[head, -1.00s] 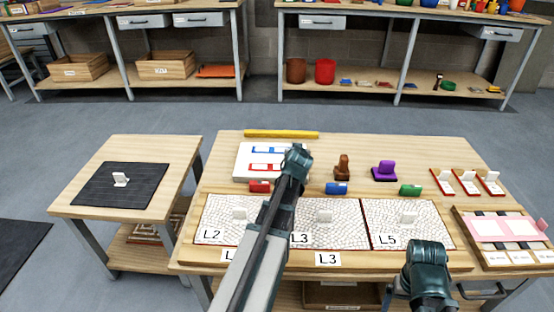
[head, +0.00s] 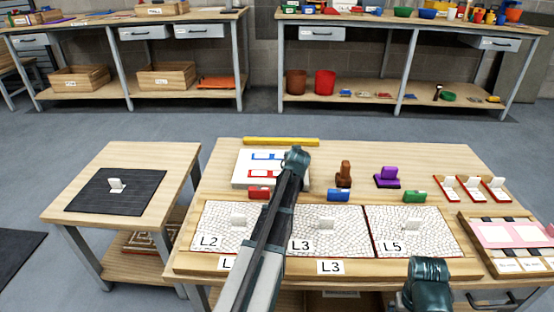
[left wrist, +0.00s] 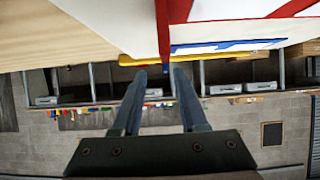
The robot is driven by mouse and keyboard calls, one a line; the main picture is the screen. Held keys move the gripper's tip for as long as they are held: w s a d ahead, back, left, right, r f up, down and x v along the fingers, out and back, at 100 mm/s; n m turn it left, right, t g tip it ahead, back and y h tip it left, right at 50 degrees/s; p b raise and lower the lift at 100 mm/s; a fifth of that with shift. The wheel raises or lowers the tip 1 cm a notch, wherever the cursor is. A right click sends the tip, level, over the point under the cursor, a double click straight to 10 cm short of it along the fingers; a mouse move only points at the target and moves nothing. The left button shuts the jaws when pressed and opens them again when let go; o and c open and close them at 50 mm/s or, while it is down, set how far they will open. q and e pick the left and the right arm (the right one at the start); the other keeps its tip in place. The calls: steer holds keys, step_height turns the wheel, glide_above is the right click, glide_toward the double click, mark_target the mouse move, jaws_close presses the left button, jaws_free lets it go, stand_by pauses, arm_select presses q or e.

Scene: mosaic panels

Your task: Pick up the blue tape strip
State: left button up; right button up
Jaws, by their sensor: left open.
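A white board (head: 243,174) with blue and red outlined marks lies at the back left of the table. A blue strip (head: 265,155) is on its upper part, partly hidden by my left arm. In the left wrist view, a blue strip (left wrist: 228,46) runs along the white surface beside a red one. My left gripper (left wrist: 160,72) is open, with nothing clearly held between its fingers; a red edge with a small blue tip shows just beyond them. In the head view its fingertips are hidden. My right gripper (head: 428,272) is at the front right, its fingers not visible.
Small red (head: 259,193), blue (head: 338,195) and green (head: 414,197) blocks stand behind the mosaic panels (head: 410,235). A yellow bar (head: 281,141) lies along the back edge. Brown (head: 344,175) and purple (head: 387,178) stamp-like tools stand right of the board.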

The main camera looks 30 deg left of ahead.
arm_select(q)
steer(key=b+x, duration=0.1)
steer(key=x, duration=0.1)
steer(key=b+x, duration=0.1)
steer(key=x, duration=0.2)
steer(key=shift+a+r, duration=0.1)
steer(key=shift+a, duration=0.4)
steer(key=shift+r, duration=0.1)
jaws_close()
